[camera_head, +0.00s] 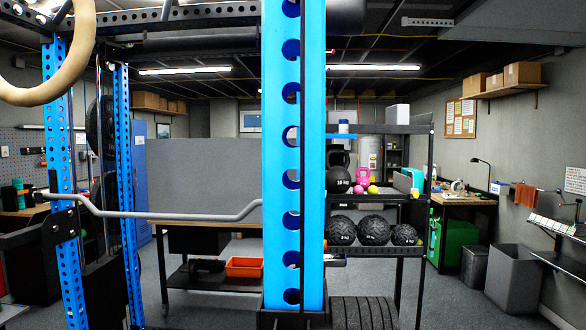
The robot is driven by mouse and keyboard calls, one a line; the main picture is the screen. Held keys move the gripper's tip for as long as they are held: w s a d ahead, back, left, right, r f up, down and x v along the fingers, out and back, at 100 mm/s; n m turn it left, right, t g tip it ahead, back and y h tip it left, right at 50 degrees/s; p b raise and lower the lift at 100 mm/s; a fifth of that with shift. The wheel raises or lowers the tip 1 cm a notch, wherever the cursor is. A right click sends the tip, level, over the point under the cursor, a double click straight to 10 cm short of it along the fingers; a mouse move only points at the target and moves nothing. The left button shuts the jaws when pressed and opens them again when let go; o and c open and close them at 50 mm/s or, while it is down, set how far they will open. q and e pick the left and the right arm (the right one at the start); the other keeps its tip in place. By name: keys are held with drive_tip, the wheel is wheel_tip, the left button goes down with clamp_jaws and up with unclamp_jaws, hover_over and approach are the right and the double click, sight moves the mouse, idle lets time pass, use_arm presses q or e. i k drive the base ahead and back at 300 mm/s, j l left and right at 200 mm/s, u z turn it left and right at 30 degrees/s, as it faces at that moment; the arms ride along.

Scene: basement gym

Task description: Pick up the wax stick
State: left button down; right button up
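I cannot make out the wax stick anywhere in the head view; if it is here, it is too small or hidden. Neither of my grippers shows in this view.
A blue perforated rack post (276,160) stands close in front and blocks the middle. A grey bar (160,214) spans its left. Behind it are a workbench (200,222) with an orange bin (245,267) below and a black shelf (380,128) with kettlebells (339,179). Floor (455,300) shows free at right.

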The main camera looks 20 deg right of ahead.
sight(343, 123)
drive_tip(key=k+l, duration=0.15)
drive_tip(key=l, duration=0.25)
drive_tip(key=k+l, duration=0.15)
drive_tip(key=l, duration=0.2)
drive_tip(key=k+l+u, duration=0.1)
drive_tip(key=l, duration=0.3)
drive_tip(key=k+l+u, duration=0.1)
drive_tip(key=l+u, duration=0.35)
drive_tip(key=l, duration=1.15)
drive_tip(key=i+l+u, duration=0.1)
drive_tip(key=l, duration=0.25)
drive_tip(key=i+l+u, duration=0.1)
drive_tip(key=i+l, duration=0.15)
drive_tip(key=l, duration=0.15)
drive_tip(key=i+l+u, duration=0.1)
drive_tip(key=l, duration=0.3)
drive_tip(key=i+l+u, duration=0.1)
drive_tip(key=l, duration=0.3)
drive_tip(key=i+l+u, duration=0.1)
drive_tip(key=i+l, duration=0.15)
drive_tip(key=l, duration=0.2)
drive_tip(key=i+l+u, duration=0.15)
drive_tip(key=l, duration=0.3)
